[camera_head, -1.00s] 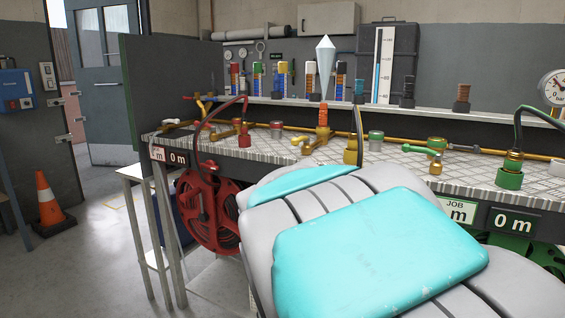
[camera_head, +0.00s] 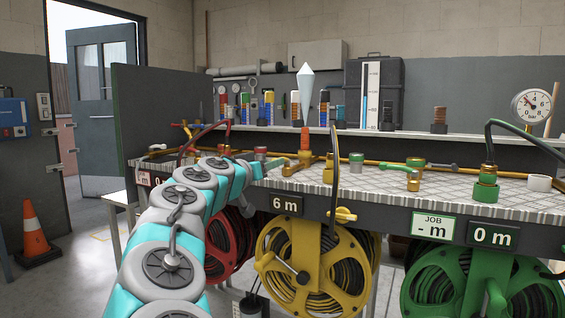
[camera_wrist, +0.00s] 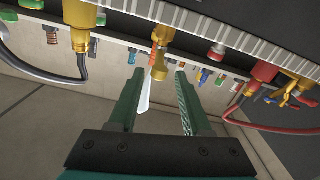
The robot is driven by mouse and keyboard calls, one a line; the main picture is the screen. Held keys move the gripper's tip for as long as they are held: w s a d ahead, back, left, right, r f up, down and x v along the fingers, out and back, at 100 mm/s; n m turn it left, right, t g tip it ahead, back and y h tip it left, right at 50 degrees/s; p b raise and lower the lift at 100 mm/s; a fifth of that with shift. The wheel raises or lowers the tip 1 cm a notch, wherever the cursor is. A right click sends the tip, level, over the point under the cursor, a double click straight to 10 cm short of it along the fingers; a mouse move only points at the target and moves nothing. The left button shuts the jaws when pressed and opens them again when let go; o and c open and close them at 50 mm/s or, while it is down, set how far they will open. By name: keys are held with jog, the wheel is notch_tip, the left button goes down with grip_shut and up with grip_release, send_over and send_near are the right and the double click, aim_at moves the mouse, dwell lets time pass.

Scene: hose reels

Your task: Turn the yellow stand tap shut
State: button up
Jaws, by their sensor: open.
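The yellow stand tap (camera_head: 298,166) is a brass-coloured tap on the bench, with an orange upright piece above it, behind the yellow reel. In the wrist view the tap (camera_wrist: 160,42) is upside down, just beyond the fingertips and roughly in line with the gap. My gripper (camera_wrist: 160,74) is open, with nothing held between its dark green fingers. In the head view my gripper (camera_head: 270,167) is close to the left of the tap, partly hidden by my arm. I cannot tell whether it touches the tap or how the handle is turned.
A yellow hose fitting (camera_head: 328,170) with a rising black hose is close right of the tap. The yellow reel (camera_head: 345,270) hangs below. A green-handled tap (camera_head: 402,166) is farther right. A red hose (camera_wrist: 260,125) loops at right in the wrist view.

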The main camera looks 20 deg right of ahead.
jog(key=shift+p+x, duration=0.55)
jog(key=shift+x, duration=3.4)
grip_shut()
